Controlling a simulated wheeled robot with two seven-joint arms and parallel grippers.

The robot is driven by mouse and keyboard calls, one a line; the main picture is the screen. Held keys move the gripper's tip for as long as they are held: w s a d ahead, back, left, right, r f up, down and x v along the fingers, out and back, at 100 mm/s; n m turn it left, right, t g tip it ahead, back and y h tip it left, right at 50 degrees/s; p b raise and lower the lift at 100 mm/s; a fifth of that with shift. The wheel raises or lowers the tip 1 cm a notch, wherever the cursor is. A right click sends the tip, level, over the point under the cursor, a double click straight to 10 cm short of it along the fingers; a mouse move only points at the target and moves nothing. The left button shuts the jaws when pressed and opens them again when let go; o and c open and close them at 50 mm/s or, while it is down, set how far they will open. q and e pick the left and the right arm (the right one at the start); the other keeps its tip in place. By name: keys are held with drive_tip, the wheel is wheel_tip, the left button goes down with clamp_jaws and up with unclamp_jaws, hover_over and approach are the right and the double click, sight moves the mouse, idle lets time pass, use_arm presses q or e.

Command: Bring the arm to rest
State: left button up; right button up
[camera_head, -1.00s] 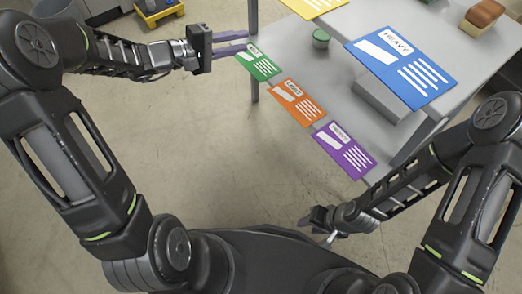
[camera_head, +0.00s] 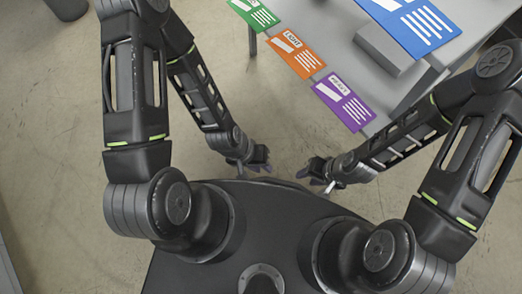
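Both my arms are folded in close to my body. My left gripper (camera_head: 258,168) is low above the floor, just in front of my base, and holds nothing that I can see. My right gripper (camera_head: 308,170) is close by on its right, with a small gap between the two. Both grippers are small and seen from above, and I cannot tell whether their fingers are open or shut. Neither gripper touches the table.
A grey table (camera_head: 398,97) stands ahead to the right. A blue card (camera_head: 413,22) is further right, by a grey block (camera_head: 383,48).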

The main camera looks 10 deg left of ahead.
wheel_tip(320, 180, up, 20)
drive_tip(key=p, duration=2)
